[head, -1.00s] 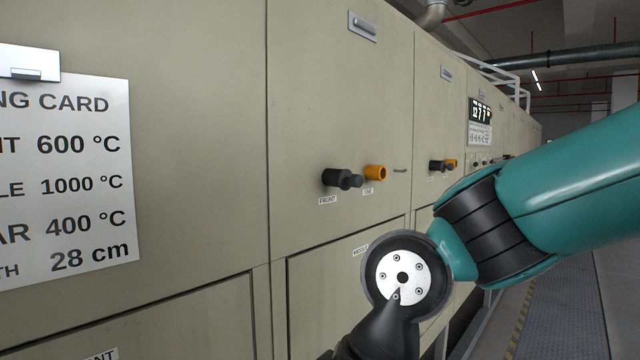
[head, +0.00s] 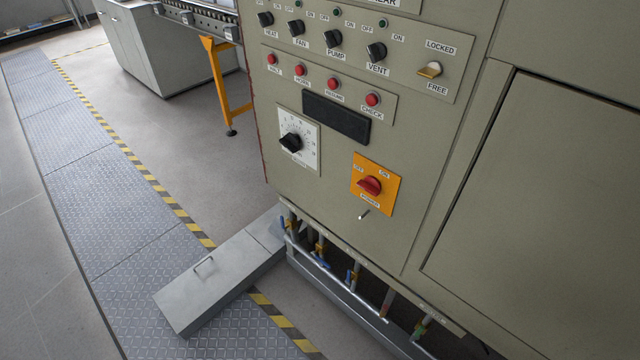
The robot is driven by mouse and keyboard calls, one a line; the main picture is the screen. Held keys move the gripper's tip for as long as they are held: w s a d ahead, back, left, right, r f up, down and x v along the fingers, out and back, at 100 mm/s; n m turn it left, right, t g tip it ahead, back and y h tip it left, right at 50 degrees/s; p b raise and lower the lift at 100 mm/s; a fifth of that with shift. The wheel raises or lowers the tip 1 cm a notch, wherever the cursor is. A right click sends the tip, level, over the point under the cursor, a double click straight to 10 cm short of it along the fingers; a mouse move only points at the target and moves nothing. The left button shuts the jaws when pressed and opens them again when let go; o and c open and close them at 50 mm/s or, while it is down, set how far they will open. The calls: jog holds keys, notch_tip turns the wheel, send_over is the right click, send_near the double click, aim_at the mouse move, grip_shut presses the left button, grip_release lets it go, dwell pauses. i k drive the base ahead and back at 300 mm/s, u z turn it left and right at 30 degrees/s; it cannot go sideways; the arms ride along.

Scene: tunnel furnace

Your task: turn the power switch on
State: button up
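A red rotary switch (head: 370,186) sits on an orange plate (head: 389,198) low on the beige control panel. The plate is marked OFF at its upper left and ON at its upper right. The small label under the knob is too small to read surely. The knob looks turned toward the left, the OFF side, but its exact angle is hard to tell. My gripper and arm are not in view.
Above are a black dial (head: 291,142), a dark display (head: 336,118), red buttons, black knobs and a yellow lever (head: 429,70) marked LOCKED and FREE. Pipes with valves run below the panel. A grey box (head: 215,284) lies on the floor, lower left.

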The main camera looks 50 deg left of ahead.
aim_at(370, 184)
jog(key=u, duration=1.45)
